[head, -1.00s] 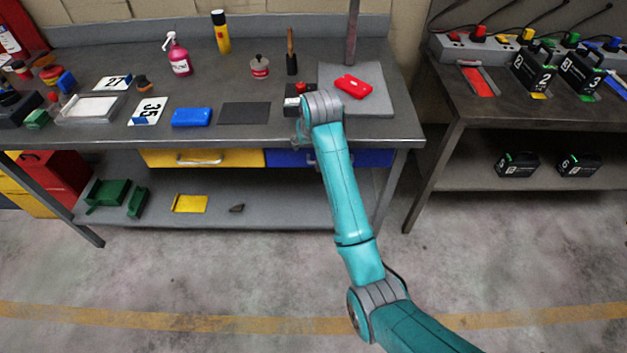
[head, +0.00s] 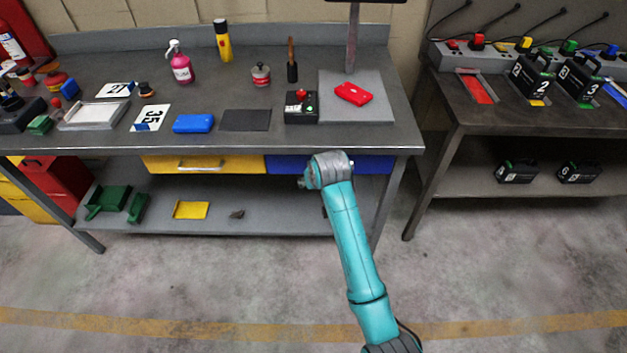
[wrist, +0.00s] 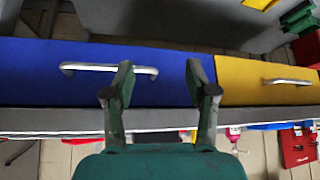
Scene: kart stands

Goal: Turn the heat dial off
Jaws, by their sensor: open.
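A small black box (head: 302,107) with a red knob (head: 301,93) on top and a small green spot stands on the workbench, left of the grey mat. It is the likeliest heat dial, but the knob's setting is too small to read. My gripper (wrist: 161,85) is open and empty in the wrist view, its two fingers well apart. It is in front of the blue drawer (wrist: 130,90), below the bench top and short of the box. In the head view my arm's end mostly hides the gripper.
A red object (head: 353,93) lies on the grey mat (head: 375,110). The bench's front edge (head: 230,147) lies between my gripper and the box. The floor in front is clear.

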